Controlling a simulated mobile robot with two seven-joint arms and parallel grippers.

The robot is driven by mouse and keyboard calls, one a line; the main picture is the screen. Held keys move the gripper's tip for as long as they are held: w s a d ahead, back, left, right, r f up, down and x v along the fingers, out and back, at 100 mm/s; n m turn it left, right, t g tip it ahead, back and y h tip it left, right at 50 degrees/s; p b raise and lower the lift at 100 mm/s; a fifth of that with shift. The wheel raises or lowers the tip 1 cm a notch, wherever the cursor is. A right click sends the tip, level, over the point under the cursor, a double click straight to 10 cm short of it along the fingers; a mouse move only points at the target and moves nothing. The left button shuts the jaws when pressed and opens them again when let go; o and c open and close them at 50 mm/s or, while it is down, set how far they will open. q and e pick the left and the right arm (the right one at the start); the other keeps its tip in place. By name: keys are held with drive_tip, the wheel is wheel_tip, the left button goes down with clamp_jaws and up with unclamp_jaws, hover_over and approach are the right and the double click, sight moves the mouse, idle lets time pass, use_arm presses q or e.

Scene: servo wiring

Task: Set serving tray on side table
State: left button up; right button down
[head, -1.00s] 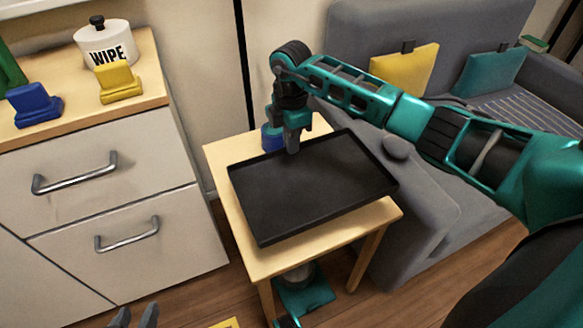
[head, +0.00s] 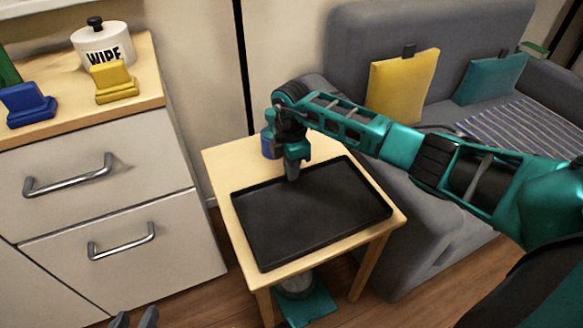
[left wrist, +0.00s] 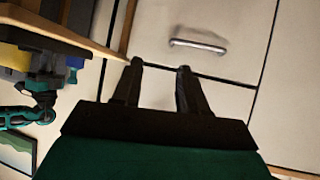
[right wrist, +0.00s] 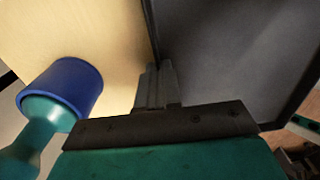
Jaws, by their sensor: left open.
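The black serving tray (head: 318,212) lies flat over the wooden side table (head: 243,240) and appears to rest on its top. It also shows in the right wrist view (right wrist: 235,50). My right gripper (head: 291,174) is at the tray's back rim. In the right wrist view its fingers (right wrist: 155,85) are close together on the rim, and the fingertips are partly hidden. My left gripper (head: 135,320) is low at the bottom edge of the head view. In the left wrist view its fingers (left wrist: 160,85) are apart and empty, in front of the drawers.
A blue and teal object (right wrist: 60,90) stands on the table's back left corner. The drawer cabinet (head: 100,185) is at left, with a WIPE canister (head: 103,45) and blocks on top. The grey sofa (head: 350,60) is behind at right. Objects sit under the table.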

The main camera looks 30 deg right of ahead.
drive_tip(key=c, duration=1.4)
unclamp_jaws()
use_arm(q)
drive_tip(key=shift+f, duration=0.2)
use_arm(e)
drive_tip(key=shift+o, duration=0.3)
use_arm(q)
drive_tip(key=shift+a, duration=0.1)
drive_tip(key=r+p, duration=0.1)
drive_tip(key=p, duration=0.1)
drive_tip(key=a+p, duration=0.1)
drive_tip(key=p, duration=0.1)
drive_tip(key=shift+s+a+r+y, duration=0.15)
drive_tip(key=shift+s+r+y, duration=0.15)
drive_tip(key=shift+r+y, duration=0.1)
use_arm(e)
wheel_tip(320, 180, up, 12)
drive_tip(key=shift+w+r, duration=0.1)
